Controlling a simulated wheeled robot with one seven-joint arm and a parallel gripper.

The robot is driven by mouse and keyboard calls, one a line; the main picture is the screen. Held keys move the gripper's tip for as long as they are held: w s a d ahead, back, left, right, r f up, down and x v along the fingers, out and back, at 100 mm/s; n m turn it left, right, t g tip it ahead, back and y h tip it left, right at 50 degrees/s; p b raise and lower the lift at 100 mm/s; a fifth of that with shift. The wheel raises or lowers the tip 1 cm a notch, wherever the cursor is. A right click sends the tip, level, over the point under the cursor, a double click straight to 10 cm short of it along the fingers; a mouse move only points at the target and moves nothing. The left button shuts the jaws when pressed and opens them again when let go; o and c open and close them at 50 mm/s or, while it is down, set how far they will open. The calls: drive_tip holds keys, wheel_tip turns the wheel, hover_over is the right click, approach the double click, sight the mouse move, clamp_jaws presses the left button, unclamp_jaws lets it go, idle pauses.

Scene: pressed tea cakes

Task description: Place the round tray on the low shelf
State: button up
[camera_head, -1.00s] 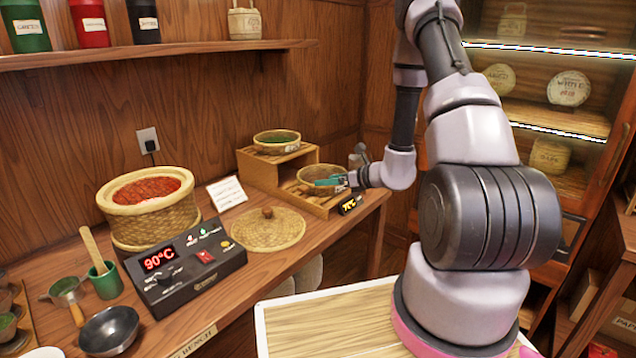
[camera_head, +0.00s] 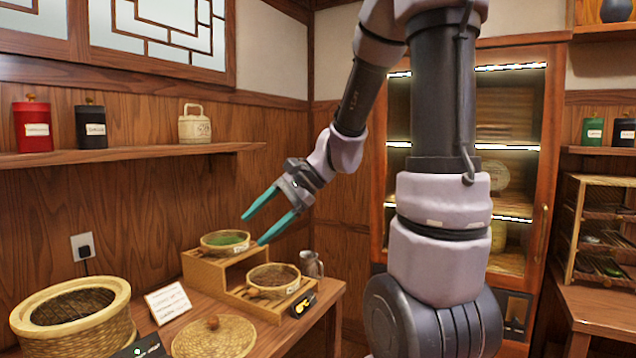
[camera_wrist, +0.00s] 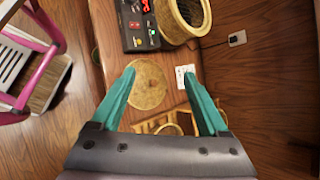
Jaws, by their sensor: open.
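A round woven tray (camera_head: 274,291) with a brownish inside sits on the lower step (camera_head: 246,303) of a wooden two-step stand. A second round tray (camera_head: 224,250) holding green leaves sits on the upper step (camera_head: 199,268). My gripper (camera_head: 252,230) is open and empty, with its teal fingers spread, above the stand and apart from both trays. In the wrist view, the gripper (camera_wrist: 160,82) shows both fingers wide apart with nothing between them. Part of the stand (camera_wrist: 150,126) shows low between the fingers, partly hidden by the gripper body.
A woven steamer (camera_head: 112,318) with a dark inside, a flat round lid (camera_head: 213,340) and a white card (camera_head: 168,303) stand left of the trays. A metal jug (camera_head: 312,264) stands just behind the lower tray. A wall shelf (camera_head: 130,154) with canisters runs above the bench.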

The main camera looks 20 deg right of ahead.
drive_tip(key=s+d+r+n+t+h, duration=0.4)
drive_tip(key=s+d+r+n+h, duration=0.3)
drive_tip(key=s+d+r, duration=0.1)
drive_tip(key=s+r, duration=0.1)
drive_tip(key=s, duration=0.1)
drive_tip(key=shift+s+d+r+n, duration=0.3)
drive_tip(key=shift+s+r+n, duration=0.05)
drive_tip(key=shift+r+n, duration=0.05)
idle(1.7)
